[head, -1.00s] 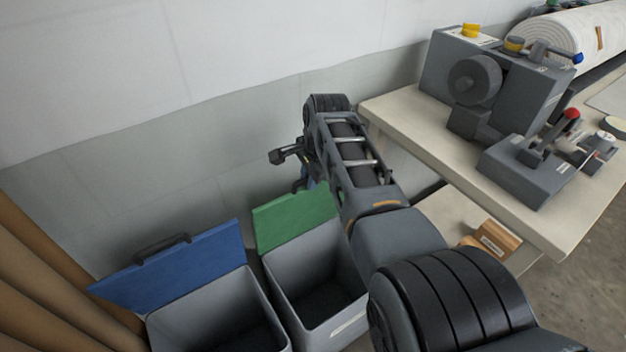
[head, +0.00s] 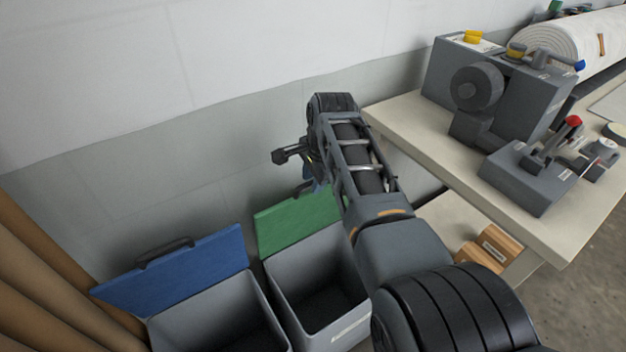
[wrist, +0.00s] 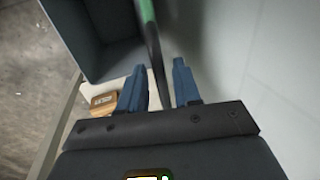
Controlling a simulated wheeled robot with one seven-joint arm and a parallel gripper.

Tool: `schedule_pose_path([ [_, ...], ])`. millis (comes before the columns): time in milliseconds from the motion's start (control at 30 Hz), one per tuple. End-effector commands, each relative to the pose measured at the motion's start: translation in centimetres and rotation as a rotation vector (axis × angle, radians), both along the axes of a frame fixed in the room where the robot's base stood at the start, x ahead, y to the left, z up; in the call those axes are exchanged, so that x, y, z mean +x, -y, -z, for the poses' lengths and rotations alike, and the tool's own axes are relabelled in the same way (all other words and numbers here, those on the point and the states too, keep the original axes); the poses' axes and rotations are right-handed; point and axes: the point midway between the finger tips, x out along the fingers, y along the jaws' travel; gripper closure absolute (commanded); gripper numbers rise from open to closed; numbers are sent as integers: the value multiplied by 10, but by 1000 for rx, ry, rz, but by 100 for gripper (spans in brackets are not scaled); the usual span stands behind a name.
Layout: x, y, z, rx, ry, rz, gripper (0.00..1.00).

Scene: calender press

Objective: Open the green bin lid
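The green bin lid (head: 297,219) stands raised at the back of its grey bin (head: 318,280), whose mouth is uncovered. My gripper (wrist: 160,85) is at the lid's upper right; my arm hides that part of the lid in the head view. In the wrist view, the blue fingers are apart. The lid shows nearly edge-on as a green strip (wrist: 147,10), and a dark bar continues from it down between the fingers. I cannot tell whether either finger touches it.
A second grey bin with a raised blue lid (head: 180,268) stands to the left. The wall (head: 200,180) is close behind both lids. A table (head: 408,118) with grey machines is to the right, with a wooden block (head: 490,247) below it. Brown rolls (head: 40,270) stand at far left.

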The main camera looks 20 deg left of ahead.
Motion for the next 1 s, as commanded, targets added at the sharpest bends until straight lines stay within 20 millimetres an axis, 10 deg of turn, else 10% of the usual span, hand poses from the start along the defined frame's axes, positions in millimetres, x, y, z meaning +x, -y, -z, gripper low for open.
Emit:
schedule_pose_path([
  [400, -9, 12, -53, 1, 2, 0, 67],
  [1000, -11, 14, -58, 0, 0, 0, 67],
])
